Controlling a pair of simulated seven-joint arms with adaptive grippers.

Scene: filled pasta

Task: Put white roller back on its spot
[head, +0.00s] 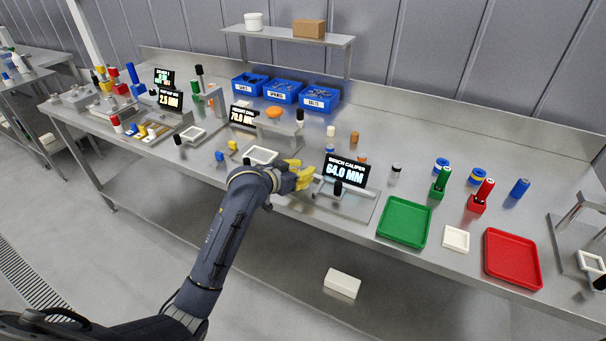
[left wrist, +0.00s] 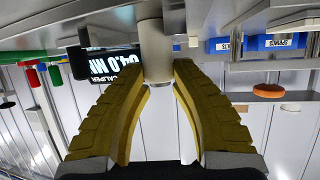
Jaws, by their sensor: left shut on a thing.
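My left gripper (head: 300,177) has yellow fingers and is at the left end of the bench caliper, low over the bench. In the left wrist view, its fingers (left wrist: 158,95) are shut on a pale white roller (left wrist: 155,48), which sits between the fingertips. In the head view the fingers largely hide the roller. The bench caliper's display (head: 346,172) reads 64.0 MM; a black knob (head: 338,188) stands in front of it. I cannot tell which spot belongs to the roller. My right gripper is not in view.
Right of the caliper are a green tray (head: 404,222), a white square pad (head: 456,239) and a red tray (head: 512,259). A white-and-black cylinder (head: 396,171) stands behind the green tray. Blue bins (head: 320,100) line the back. A white square frame (head: 262,155) lies left of the gripper.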

